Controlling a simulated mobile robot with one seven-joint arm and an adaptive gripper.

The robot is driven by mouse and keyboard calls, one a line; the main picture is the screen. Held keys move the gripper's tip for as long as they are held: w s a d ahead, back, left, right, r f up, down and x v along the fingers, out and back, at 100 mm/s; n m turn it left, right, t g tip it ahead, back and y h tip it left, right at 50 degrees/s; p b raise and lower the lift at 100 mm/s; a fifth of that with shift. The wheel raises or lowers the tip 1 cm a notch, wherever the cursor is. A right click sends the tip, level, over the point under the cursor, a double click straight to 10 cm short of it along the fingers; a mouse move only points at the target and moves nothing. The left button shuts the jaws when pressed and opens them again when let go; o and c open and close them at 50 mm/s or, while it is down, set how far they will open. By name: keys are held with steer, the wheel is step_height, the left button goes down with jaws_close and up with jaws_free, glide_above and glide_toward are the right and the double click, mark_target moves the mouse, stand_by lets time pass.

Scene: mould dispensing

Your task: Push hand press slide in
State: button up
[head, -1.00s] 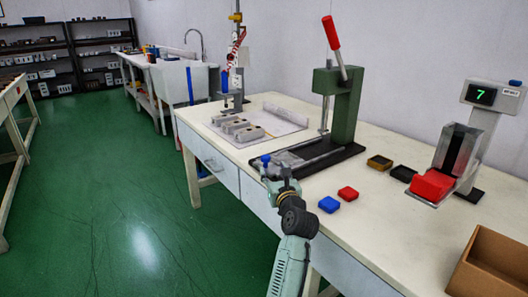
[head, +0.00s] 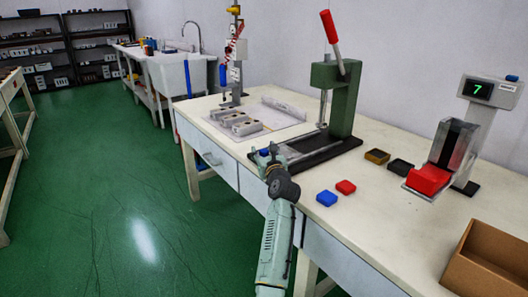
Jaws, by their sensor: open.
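The hand press has a green frame (head: 340,96), a raised lever with a red grip (head: 330,27) and a dark base (head: 318,153) on the bench. The slide is hard to tell apart from the base. My gripper (head: 267,156) is open at the base's near left end, by the bench's front edge. A small blue piece (head: 264,153) shows at the gripper's tip; I cannot tell whether it belongs to the slide or lies between the fingers. Contact with the press cannot be made out.
Blue (head: 327,198) and red (head: 345,187) blocks lie in front of the press, with ochre (head: 377,156) and black (head: 401,166) ones to its right. A scale with display (head: 490,90) and a cardboard box (head: 490,262) stand further right. Grey moulds (head: 243,125) lie left.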

steer(key=shift+c, duration=0.2)
jaws_close()
stand_by(0.3)
